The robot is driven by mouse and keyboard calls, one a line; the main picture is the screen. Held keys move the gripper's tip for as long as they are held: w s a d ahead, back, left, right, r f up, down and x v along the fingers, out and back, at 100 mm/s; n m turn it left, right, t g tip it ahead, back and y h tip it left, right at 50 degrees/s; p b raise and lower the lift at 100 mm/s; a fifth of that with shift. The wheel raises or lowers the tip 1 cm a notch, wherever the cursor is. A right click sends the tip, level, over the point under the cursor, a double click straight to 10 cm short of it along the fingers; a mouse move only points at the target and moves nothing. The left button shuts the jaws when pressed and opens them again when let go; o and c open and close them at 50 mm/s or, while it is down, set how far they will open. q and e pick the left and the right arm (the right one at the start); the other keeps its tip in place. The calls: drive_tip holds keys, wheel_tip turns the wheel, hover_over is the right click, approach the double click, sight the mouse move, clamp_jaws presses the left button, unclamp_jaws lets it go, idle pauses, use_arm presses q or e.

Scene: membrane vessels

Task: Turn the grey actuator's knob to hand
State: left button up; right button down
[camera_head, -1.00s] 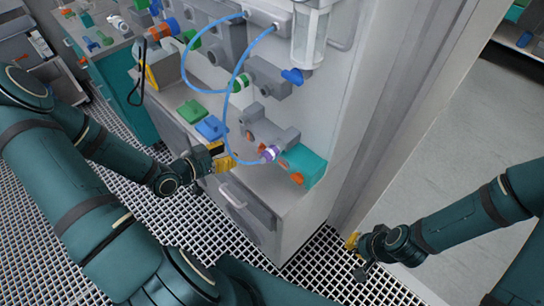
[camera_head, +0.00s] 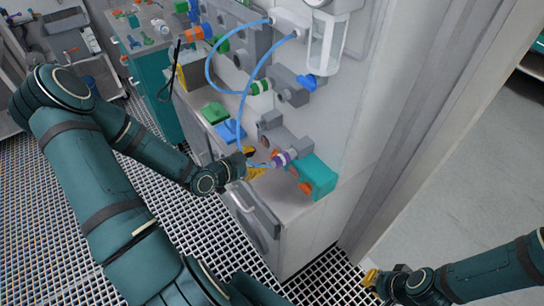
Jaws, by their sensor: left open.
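A grey block-shaped unit (camera_head: 277,136) with a small orange part is mounted low on the pale wall panel. A second grey unit (camera_head: 290,86) with a blue knob (camera_head: 307,82) sits above it. I cannot tell for sure which one is the grey actuator. My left gripper (camera_head: 256,168), with yellow fingertips, is open just below the lower grey unit, beside the purple-ringed hose end (camera_head: 281,159). Whether it touches anything is unclear. My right gripper (camera_head: 371,279) is low at the right, away from the units; its finger gap cannot be made out.
A teal unit (camera_head: 318,175) with orange parts is right of the purple fitting. Blue hoses (camera_head: 246,100) loop in front of the panel. Green (camera_head: 215,112) and blue (camera_head: 229,131) blocks lie on the ledge. A clear cylinder (camera_head: 327,38) hangs above. Open floor lies right.

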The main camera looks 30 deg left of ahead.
sight(272, 155)
use_arm(q)
drive_tip(key=x, duration=0.7)
drive_tip(key=shift+w+b, duration=0.15)
drive_tip(key=shift+b, duration=0.25)
drive_tip(key=shift+o, duration=0.2)
clamp_jaws()
